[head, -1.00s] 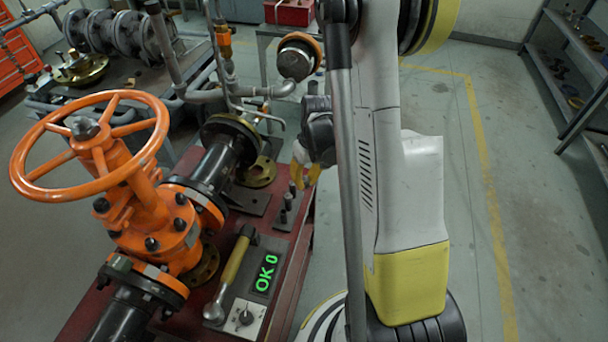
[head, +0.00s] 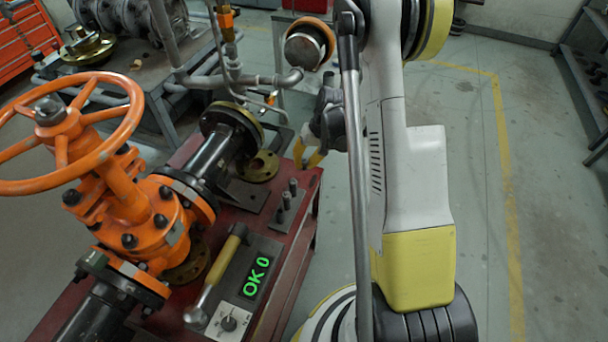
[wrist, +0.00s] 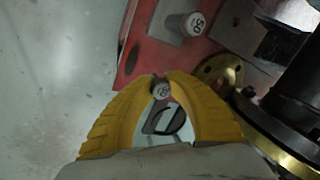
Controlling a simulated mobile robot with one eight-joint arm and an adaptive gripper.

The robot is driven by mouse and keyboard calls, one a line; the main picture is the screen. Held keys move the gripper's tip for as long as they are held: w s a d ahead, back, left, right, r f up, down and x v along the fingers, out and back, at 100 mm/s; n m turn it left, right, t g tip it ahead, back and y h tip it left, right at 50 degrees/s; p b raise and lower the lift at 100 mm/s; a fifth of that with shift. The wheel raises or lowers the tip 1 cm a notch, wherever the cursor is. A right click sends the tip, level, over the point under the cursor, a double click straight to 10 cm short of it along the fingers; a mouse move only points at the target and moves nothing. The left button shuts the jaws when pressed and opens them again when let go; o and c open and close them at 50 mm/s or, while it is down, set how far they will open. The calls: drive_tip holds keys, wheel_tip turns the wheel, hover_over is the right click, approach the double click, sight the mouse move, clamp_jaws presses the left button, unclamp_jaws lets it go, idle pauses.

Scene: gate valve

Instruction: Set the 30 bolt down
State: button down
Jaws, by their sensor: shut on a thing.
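My gripper (head: 309,156) has yellow fingers and hangs just past the right edge of the red bench in the head view. In the wrist view its fingertips (wrist: 163,79) are closed on a small bolt (wrist: 160,91) with a pale, marked round end. The mark is too small to read surely, so I cannot tell whether it says 30. The held bolt does not show clearly in the head view. A second bolt with a pale marked end (wrist: 193,23) stands apart from the fingers, over the red bench.
A brass flange (head: 262,166) lies near the gripper. Floor at right is clear.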

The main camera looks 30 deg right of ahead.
sight(305, 169)
wheel_tip(305, 169, down, 4)
drive_tip(key=shift+f+b, duration=0.1)
drive_tip(key=shift+b, duration=1.1)
drive_tip(key=c, duration=1.4)
unclamp_jaws()
